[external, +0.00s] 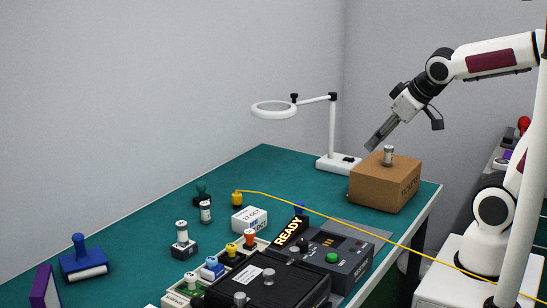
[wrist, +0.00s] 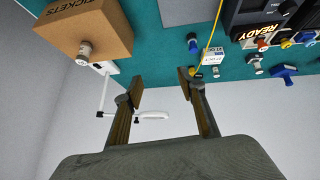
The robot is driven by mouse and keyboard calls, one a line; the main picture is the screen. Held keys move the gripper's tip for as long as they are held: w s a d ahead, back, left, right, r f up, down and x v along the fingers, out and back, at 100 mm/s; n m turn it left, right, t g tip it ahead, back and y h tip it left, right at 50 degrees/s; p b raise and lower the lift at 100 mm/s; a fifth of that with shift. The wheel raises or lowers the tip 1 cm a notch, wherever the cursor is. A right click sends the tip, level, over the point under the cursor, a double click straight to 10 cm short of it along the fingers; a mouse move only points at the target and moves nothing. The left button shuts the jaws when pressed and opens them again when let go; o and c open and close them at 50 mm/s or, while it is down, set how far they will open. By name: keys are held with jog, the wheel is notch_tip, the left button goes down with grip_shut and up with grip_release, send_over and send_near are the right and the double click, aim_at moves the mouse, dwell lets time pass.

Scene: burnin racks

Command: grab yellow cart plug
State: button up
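A yellow plug (external: 238,198) stands on the green table near the back wall. A thin yellow cable runs from it over the table to the lower right; the cable (wrist: 215,28) also shows in the wrist view. The plug end (wrist: 193,71) is small there, close beside the right fingertip and partly hidden. My gripper (external: 373,146) is in the air above and left of the cardboard box, well to the right of the plug. In the wrist view my gripper (wrist: 160,84) has its fingers wide apart with nothing between them.
The cardboard box (external: 385,187) with a small silver cylinder on top is near my gripper. A white ring lamp (external: 332,135) stands behind. A white carton (external: 249,219), stampers, a row of coloured plugs and a dark READY unit (external: 333,262) are around the plug.

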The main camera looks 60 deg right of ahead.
jog(key=w+d+f+n+t+y, duration=0.1)
jog(key=w+f+n+t, duration=0.1)
jog(key=w, duration=1.1)
jog(key=w+d+f+n+t, duration=0.1)
jog(key=w+d+f+t, duration=0.1)
jog(key=w, duration=1)
jog(key=n+y, duration=0.3)
jog(key=y, duration=0.4)
send_near(237, 199)
jog(key=w, duration=0.1)
jog(key=w+d, duration=0.1)
jog(key=w, duration=0.1)
jog(key=shift+w+r, duration=0.15)
jog(key=shift+r, duration=0.05)
jog(key=shift+a+f+n+y, duration=0.2)
jog(key=shift+f+n+y, duration=0.1)
jog(key=shift+f+y, duration=0.15)
jog(key=shift+x, duration=1.25)
